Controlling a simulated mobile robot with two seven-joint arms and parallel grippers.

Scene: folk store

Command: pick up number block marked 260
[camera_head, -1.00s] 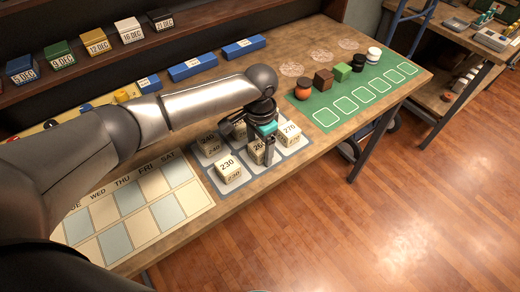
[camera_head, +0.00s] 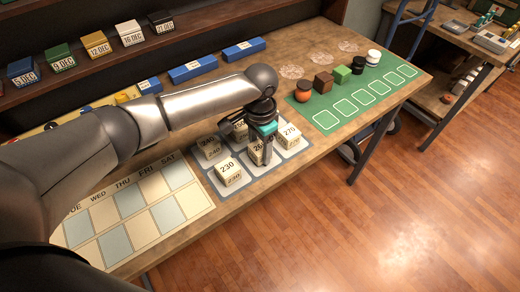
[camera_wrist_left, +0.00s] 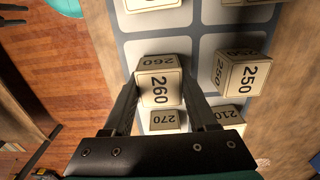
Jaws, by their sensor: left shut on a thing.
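The cream number block marked 260 (camera_wrist_left: 158,88) sits between the fingers of my left gripper (camera_wrist_left: 160,100) in the left wrist view. In the head view my left gripper (camera_head: 262,150) reaches down over the grey mat, and the 260 block (camera_head: 255,153) is partly hidden by it. The gripper is shut on the block, which appears to be at mat level; I cannot tell if it is lifted. My right gripper is in neither view.
Blocks 230 (camera_head: 228,171), 270 (camera_head: 289,135) and 250 (camera_wrist_left: 242,75) stand close by on the grey mat (camera_head: 252,174). A calendar board (camera_head: 135,214) lies left. A green mat (camera_head: 325,118) with several small objects lies right.

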